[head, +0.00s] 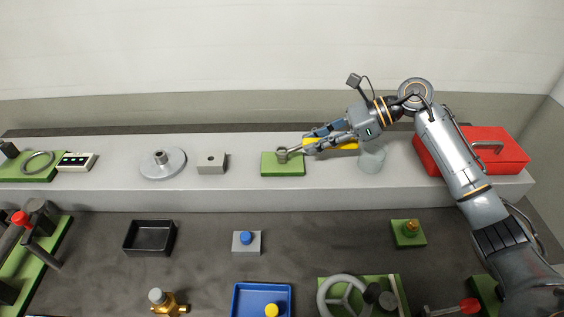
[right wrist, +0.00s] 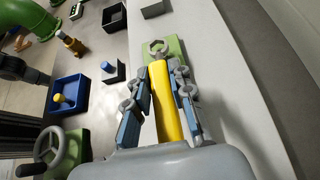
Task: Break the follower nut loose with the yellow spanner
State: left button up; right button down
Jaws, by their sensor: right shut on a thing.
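The yellow spanner (head: 345,146) is in my right gripper (head: 312,142), which is shut on its handle above the raised ledge. The yellow handle also shows between the fingers in the right wrist view (right wrist: 166,110). The spanner's grey head points left in the head view and lies at the follower nut (head: 282,154), a grey fitting on a green plate (head: 270,170). The head and nut overlap in both views. I cannot tell if the jaw is fully seated around the nut. My left gripper is not in view.
A grey cylinder (head: 372,160) and a red toolbox (head: 505,150) stand right of the plate, near my right arm. A grey block (head: 211,162) and a round flange (head: 163,168) stand to its left. Below are a black tray (head: 131,247), a blue tray (head: 238,305) and a handwheel (head: 323,296).

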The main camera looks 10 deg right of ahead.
jog(key=shift+r+p, duration=0.85)
jog(key=shift+r, duration=1.45)
